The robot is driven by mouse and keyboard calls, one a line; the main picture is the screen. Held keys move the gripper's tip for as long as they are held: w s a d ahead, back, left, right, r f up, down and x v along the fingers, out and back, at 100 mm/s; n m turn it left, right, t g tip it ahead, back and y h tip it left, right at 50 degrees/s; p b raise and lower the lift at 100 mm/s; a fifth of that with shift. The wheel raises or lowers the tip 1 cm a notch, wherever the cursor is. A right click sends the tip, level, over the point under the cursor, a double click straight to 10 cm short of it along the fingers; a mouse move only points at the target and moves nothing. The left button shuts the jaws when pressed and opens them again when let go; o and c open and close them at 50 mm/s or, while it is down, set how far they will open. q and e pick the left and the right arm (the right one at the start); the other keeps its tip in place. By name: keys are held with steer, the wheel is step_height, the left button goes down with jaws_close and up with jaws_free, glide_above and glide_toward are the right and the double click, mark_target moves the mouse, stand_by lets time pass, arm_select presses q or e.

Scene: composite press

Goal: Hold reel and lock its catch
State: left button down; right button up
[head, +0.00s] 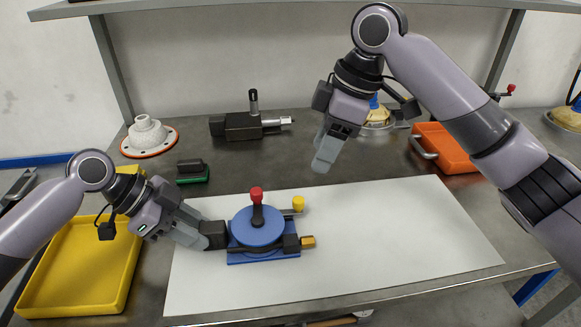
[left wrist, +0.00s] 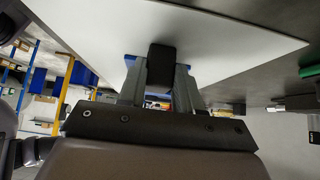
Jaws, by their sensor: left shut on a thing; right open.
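The reel (head: 257,228) is a blue disc on a blue base on the white mat, with a black lever and a red knob (head: 257,194) standing up at its middle. A yellow knob (head: 298,203) sits at its back right and an orange-yellow tip (head: 308,241) sticks out at its right. My left gripper (head: 208,236) is shut on the black block (head: 216,233) at the reel's left side. The left wrist view shows the dark block (left wrist: 161,62) between its fingers. My right gripper (head: 322,157) is open and empty, above the mat's back edge. Which part is the catch, I cannot tell.
A yellow tray (head: 75,303) stands at the left. A white flanged part (head: 148,137), a green-based block (head: 192,172) and a dark clamp-like device (head: 243,126) stand behind the white mat (head: 400,240). An orange bin (head: 446,148) is at the right. The mat's right half is clear.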

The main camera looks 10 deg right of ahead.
stand_by(0.3)
arm_select(q)
steer(key=c, duration=0.7)
jaws_free()
steer(key=v, duration=1.2)
